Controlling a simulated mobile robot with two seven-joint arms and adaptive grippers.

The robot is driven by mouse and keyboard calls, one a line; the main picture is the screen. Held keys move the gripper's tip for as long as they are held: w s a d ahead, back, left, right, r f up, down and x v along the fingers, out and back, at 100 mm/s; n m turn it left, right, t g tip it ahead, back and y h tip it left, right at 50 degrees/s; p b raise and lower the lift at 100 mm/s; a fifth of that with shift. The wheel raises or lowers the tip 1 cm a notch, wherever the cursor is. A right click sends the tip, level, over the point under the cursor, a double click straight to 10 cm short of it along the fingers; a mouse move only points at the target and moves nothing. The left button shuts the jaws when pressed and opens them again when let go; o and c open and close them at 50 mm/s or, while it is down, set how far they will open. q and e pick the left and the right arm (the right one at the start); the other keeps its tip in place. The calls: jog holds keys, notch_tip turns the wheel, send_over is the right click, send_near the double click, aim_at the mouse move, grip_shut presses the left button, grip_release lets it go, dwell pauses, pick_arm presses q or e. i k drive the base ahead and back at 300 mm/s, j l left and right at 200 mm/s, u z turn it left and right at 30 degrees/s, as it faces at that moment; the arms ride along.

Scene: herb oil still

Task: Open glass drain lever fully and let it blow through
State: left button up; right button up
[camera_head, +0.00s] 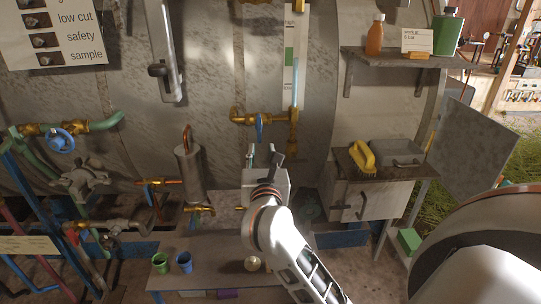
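A sight glass (295,85) with a pale blue column stands upright on the grey vessel. A brass fitting (293,116) is at its foot, and a brass pipe runs left from it. A blue lever (260,127) hangs straight down on that pipe. I cannot tell whether this is the drain lever. My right gripper (264,157) points up, just below the blue lever. Its two fingers stand apart and nothing shows between them. The gripper and arm hide part of what lies behind and below. My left gripper is out of view.
A shelf (398,58) holds an orange bottle (375,36) and a green bottle (447,33). Green and blue cups (184,262) stand on a low table. Pipes and a blue handwheel (61,139) fill the left.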

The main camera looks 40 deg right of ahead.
aim_at(293, 161)
jog(key=z, duration=1.35)
